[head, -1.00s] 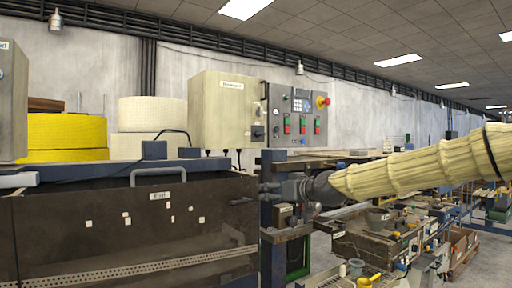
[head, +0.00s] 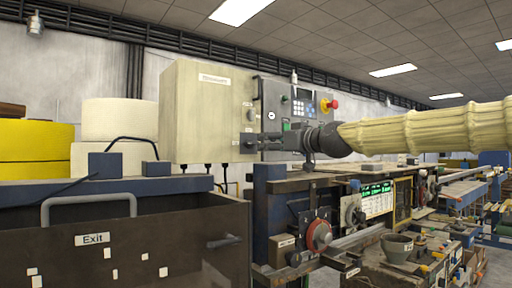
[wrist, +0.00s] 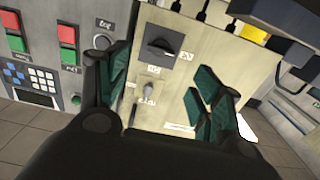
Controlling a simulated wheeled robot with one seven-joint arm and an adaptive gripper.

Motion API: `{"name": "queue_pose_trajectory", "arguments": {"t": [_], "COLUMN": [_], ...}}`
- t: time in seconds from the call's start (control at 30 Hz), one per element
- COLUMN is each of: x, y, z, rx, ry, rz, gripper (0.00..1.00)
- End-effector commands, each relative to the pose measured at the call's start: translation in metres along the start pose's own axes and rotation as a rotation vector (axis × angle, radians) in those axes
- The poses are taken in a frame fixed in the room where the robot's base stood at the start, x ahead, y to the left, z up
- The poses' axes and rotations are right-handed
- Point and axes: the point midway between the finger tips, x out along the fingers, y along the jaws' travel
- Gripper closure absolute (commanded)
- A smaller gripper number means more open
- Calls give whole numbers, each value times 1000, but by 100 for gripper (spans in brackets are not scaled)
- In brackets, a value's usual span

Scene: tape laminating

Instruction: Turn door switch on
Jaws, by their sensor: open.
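A beige switch box (head: 200,115) is mounted at the centre of the head view. Its narrow right side carries the switches. In the wrist view this face shows a black rotary knob (wrist: 162,48) and a smaller pale key-like switch (wrist: 150,89). The labels are too blurred to tell which is the door switch. My gripper (head: 247,143) is at this side of the box and partly hides the knob there. In the wrist view my gripper (wrist: 158,82) is open, with its green-padded fingers on either side of the small switch; contact cannot be told.
The dark machine cover (head: 130,245) with a handle is below left. A bench with instruments lies under my arm.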

Motion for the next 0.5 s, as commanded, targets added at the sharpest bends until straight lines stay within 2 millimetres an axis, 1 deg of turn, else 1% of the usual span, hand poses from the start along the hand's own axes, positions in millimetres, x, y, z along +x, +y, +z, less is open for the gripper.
{"name": "queue_pose_trajectory", "arguments": {"t": [0.03, 0.1, 0.3, 0.4, 0.5], "x": [8, 22, 58, 72, 82], "y": [0, 5, 11, 11, 12], "z": [-2, 2, 9, 8, 7], "rx": [0, 2, 7, 7, 7], "ry": [-1, -5, -11, -10, -8], "rz": [0, 1, 2, 3, 4], "gripper": [34, 34, 34, 34, 34]}}
